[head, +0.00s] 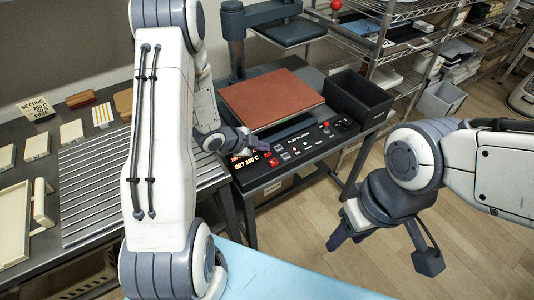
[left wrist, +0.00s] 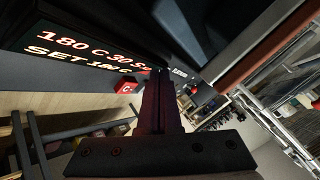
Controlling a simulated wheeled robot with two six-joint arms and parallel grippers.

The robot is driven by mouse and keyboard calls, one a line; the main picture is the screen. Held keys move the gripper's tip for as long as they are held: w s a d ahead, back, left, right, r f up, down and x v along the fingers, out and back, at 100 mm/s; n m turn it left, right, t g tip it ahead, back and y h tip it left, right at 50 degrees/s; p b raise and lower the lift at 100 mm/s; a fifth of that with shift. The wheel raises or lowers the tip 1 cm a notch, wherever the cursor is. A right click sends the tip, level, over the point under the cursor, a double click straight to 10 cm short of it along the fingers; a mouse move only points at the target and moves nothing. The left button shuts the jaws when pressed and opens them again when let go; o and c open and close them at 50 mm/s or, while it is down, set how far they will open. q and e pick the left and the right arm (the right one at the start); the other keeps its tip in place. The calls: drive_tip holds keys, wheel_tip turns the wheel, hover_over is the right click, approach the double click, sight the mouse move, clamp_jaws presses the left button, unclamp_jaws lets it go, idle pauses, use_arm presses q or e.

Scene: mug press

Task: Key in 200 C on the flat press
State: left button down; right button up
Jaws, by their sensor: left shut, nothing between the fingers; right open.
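The flat press stands in the middle of the head view, with a red-brown plate (head: 268,100) and a black control panel (head: 310,143) along its front. Its lit display (head: 243,164) reads SET and about 180 C; in the left wrist view the display (left wrist: 88,50) shows "180 C 30 S" above a SET line whose middle digit is unclear. A red key marked C (left wrist: 124,87) shows beside it. My left gripper (head: 268,148) is shut and empty, low over the panel's left part; its fingers (left wrist: 165,80) hide some keys, and contact cannot be told. My right gripper (head: 385,252) is open, over the floor.
A black bin (head: 353,98) stands right of the press. Wire shelves (head: 420,40) are behind it. A grey bench on the left holds a ribbed rack (head: 95,180), pale blocks (head: 37,146) and a sign (head: 36,108). A light blue surface (head: 285,278) lies in front.

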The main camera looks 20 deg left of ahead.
sight(263, 155)
use_arm(q)
drive_tip(key=shift+s+d+f+p, duration=0.15)
drive_tip(key=shift+s+f+p, duration=0.25)
drive_tip(key=shift+s+f, duration=0.1)
idle(0.6)
drive_tip(key=shift+w+r+p, duration=0.1)
drive_tip(key=shift+r+p, duration=0.1)
drive_tip(key=shift+p, duration=0.1)
wheel_tip(263, 155, up, 4)
drive_tip(key=p, duration=0.3)
drive_tip(key=shift+w, duration=0.1)
drive_tip(key=shift+r+p, duration=0.45)
drive_tip(key=shift+p, duration=0.05)
drive_tip(key=shift+w, duration=0.1)
